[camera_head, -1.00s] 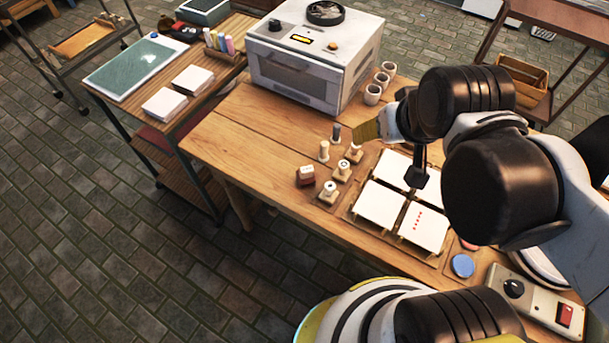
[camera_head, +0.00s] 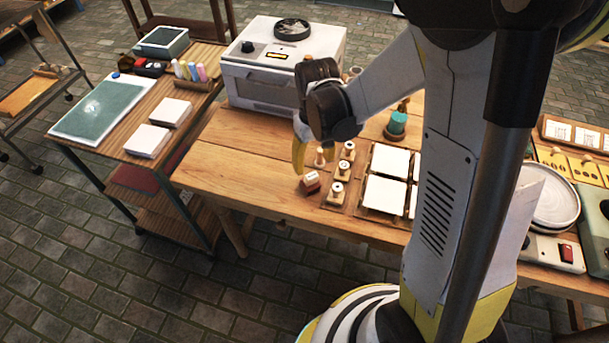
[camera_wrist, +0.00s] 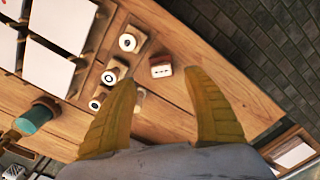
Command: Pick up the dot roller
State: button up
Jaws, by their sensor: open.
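A small reddish-brown block with a pale face and dark dots (camera_head: 311,183), which looks like the dot roller, lies on the wooden table left of the stamp tray. It also shows in the wrist view (camera_wrist: 161,68), lying between and just beyond the fingertips. My gripper (camera_wrist: 160,79) is open and empty, its two yellow fingers wide apart. In the head view my gripper (camera_head: 299,155) hangs just above and behind the block. I cannot tell the exact height gap. One finger partly covers the round wooden stamps in the wrist view.
Several round-topped stamps (camera_head: 340,172) stand right beside the block, close to one finger. White tiles (camera_head: 385,192) lie in a tray to the right, partly hidden by my arm. A white kiln (camera_head: 262,85) stands behind. The table's left front is clear.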

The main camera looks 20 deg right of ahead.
aim_at(311, 174)
notch_tip(311, 174, down, 4)
jog(key=shift+w+r+b, duration=0.1)
jog(key=shift+r+b, duration=0.15)
jog(key=shift+b, duration=0.25)
jog(key=f+b, duration=0.2)
jog(key=f, duration=0.1)
jog(key=f+b, duration=0.1)
jog(key=f, duration=0.1)
jog(key=shift+w+a+f, duration=0.1)
jog(key=shift+w+a, duration=0.05)
jog(key=shift+w, duration=0.2)
grip_shut()
